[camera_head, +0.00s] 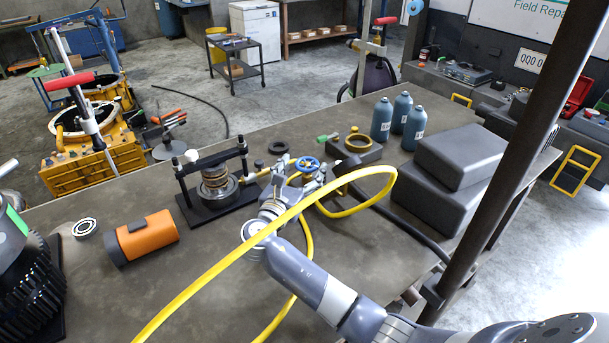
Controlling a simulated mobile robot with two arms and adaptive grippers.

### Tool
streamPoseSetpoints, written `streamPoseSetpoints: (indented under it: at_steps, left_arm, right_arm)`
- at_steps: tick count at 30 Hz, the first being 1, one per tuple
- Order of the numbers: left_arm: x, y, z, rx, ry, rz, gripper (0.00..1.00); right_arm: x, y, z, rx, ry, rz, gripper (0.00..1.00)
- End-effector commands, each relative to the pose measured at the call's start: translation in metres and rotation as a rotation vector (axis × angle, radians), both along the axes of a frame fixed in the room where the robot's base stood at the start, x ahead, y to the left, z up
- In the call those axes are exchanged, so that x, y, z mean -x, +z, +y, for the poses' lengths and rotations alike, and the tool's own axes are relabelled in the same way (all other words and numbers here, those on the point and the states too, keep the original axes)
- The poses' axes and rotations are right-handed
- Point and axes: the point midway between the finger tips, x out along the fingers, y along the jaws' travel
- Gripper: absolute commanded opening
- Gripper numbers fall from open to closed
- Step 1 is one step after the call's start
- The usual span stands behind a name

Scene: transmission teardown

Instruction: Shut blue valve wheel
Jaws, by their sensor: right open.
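The blue valve wheel (307,164) is small and round and sits among grey and brass fittings near the middle of the workbench. My right gripper (300,178) is right at the wheel, its fingers spread around or beside it. The gripper is open. Whether the fingers touch the wheel cannot be told at this size. The yellow hose (220,268) runs across in front of my right wrist and hides part of it. My left gripper is not in view.
A black press (213,182) stands left of the wheel. An orange cylinder (147,236) and a bearing (85,228) lie farther left. Blue-grey bottles (381,120) and dark cases (462,158) stand to the right. The front middle of the workbench (205,290) is mostly clear except for the hose.

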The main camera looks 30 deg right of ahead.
Motion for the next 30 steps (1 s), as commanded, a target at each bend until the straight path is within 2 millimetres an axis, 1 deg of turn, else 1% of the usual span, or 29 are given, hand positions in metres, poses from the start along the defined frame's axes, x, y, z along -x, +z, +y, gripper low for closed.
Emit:
streamPoseSetpoints:
  at_steps: [1,5,13,14,15,17,18,19,26,30]
  left_arm:
    - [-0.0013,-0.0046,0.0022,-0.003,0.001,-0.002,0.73]
    - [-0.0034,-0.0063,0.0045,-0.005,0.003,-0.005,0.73]
    - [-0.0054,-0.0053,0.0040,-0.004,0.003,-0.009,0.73]
    - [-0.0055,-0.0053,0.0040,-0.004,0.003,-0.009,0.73]
    - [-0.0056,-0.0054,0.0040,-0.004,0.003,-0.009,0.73]
    - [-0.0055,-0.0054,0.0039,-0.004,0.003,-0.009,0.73]
    - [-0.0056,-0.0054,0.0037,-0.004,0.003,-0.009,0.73]
    - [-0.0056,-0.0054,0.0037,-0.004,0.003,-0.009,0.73]
    - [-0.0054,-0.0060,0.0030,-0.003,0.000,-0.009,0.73]
    - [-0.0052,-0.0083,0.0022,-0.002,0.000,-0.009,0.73]
  right_arm:
    - [-0.0031,-0.0018,-0.0034,0.001,0.000,-0.001,0.73]
    - [-0.0071,-0.0003,-0.0084,-0.001,-0.001,0.001,0.73]
    - [-0.0077,0.0006,-0.0092,0.000,-0.001,0.001,0.73]
    - [-0.0076,0.0006,-0.0091,0.000,-0.001,0.001,0.66]
    - [-0.0076,0.0005,-0.0091,0.000,-0.001,0.001,0.57]
    - [-0.0076,0.0005,-0.0091,0.000,-0.001,0.001,0.44]
    - [-0.0076,0.0005,-0.0091,0.000,-0.001,0.001,0.35]
    - [-0.0075,0.0005,-0.0090,0.000,-0.001,0.001,0.29]
    - [-0.0081,-0.0001,-0.0087,-0.001,-0.013,0.001,0.29]
    - [-0.0102,-0.0006,-0.0082,-0.004,-0.079,0.000,0.29]
